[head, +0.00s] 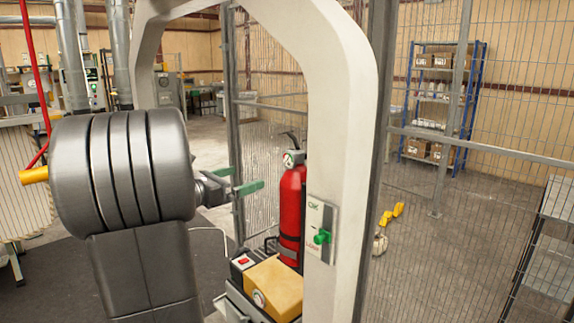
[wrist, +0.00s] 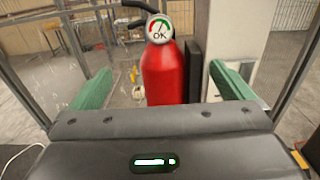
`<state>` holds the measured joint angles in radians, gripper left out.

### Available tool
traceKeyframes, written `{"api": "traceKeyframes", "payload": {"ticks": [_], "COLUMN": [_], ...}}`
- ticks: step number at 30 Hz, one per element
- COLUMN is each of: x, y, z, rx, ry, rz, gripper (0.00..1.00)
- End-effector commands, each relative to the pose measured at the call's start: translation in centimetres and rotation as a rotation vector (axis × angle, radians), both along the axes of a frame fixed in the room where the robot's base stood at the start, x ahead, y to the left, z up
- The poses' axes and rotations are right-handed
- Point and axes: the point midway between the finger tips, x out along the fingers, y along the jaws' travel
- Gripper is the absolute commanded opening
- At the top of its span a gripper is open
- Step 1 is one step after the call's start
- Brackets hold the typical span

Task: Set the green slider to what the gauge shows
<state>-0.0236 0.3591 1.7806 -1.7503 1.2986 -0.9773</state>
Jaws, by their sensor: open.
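A red fire extinguisher (head: 291,215) stands upright beside the pale arch post. Its round gauge (wrist: 159,28) faces me in the wrist view, with a red band at left, a green band at right and the letters OK; the needle appears to point up towards the green. The white slider plate (head: 318,215) on the post reads OK at the top, with red lettering at the bottom. Its green slider knob (head: 322,237) sits in the lower half. My gripper (head: 249,178) is open and empty, its green fingers apart in front of the extinguisher, left of the plate and above the knob's height.
The pale arch post (head: 343,170) stands between my gripper and the wire mesh fence (head: 465,230). A yellow box (head: 274,285) with a dial and a red switch unit (head: 242,262) lie low in front of the extinguisher. A blue shelf (head: 440,100) is far behind.

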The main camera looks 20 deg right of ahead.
Motion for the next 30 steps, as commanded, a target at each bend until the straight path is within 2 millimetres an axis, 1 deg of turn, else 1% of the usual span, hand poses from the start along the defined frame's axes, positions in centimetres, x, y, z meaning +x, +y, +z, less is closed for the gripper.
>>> {"api": "traceKeyframes", "payload": {"ticks": [5,8,11,18,21,25,30], "x": [0.0,-0.2,-0.6,-2.0,-2.5,-3.0,-3.4], "y": [0.1,0.8,2.0,5.9,7.2,8.5,9.3], "z": [0.0,0.0,0.1,0.1,0.1,0.1,0.0], "rx": [0.000,0.001,0.000,0.000,0.000,0.000,0.000], "ry": [0.000,0.000,0.000,0.000,0.000,0.001,0.001], "rz": [0.001,0.003,0.005,0.005,0.004,0.003,0.000], "gripper": [1.00,1.00,1.00,1.00,1.00,1.00,1.00]}}
